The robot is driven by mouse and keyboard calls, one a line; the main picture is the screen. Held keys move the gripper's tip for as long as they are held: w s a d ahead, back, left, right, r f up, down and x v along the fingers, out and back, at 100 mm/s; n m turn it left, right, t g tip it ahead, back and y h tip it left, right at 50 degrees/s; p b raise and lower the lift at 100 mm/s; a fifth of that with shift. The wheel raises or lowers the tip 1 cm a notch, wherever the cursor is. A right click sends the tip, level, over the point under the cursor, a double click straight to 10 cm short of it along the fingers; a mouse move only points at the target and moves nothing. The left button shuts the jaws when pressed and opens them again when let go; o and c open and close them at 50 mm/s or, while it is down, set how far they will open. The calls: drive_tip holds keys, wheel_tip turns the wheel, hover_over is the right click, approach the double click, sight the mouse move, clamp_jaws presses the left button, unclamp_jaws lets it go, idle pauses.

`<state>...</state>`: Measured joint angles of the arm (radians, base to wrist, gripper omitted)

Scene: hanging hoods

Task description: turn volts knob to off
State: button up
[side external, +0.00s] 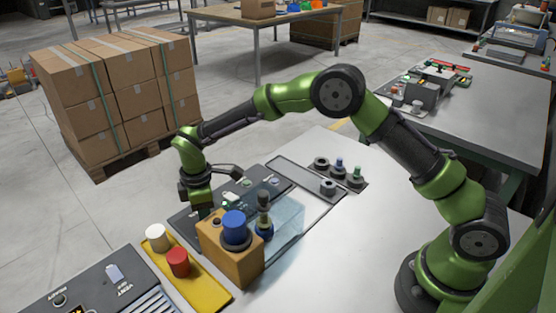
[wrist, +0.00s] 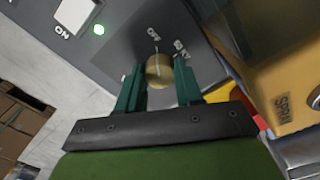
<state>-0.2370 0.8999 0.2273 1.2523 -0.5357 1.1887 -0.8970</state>
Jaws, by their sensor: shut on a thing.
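In the wrist view, a round brass-coloured knob (wrist: 159,71) with a pale line across it stands on a dark grey panel (wrist: 120,40). The printed word OFF shows just above the knob, and another label, hard to read, is to its upper right. My gripper (wrist: 158,84) has its two green fingers on either side of the knob and is shut on it. In the side external view, my gripper (side external: 197,208) reaches down to the panel behind an orange-tan box (side external: 226,257). The knob is hidden there.
The box, with a blue knob (side external: 234,225) on top, stands close to my gripper. A yellow tray (side external: 205,290) holds white and red cylinders.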

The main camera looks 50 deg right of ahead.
drive_tip(key=o, duration=1)
drive_tip(key=shift+o, duration=0.2)
wheel_tip(320, 180, up, 17)
drive_tip(key=s+d+r+m+t, duration=0.2)
drive_tip(key=s+d+m, duration=0.3)
drive_tip(key=s, duration=0.3)
drive_tip(key=s+d+r+m+t+y, duration=0.1)
drive_tip(key=s+d+r+m+t, duration=0.1)
drive_tip(key=s+d+m, duration=0.3)
drive_tip(key=s+d+r+m+t+y, duration=0.1)
drive_tip(key=s+d+m+t, duration=0.2)
drive_tip(key=s, duration=1)
drive_tip(key=d+m, duration=0.3)
drive_tip(key=shift+s+r, duration=0.15)
drive_tip(key=shift+r, duration=0.25)
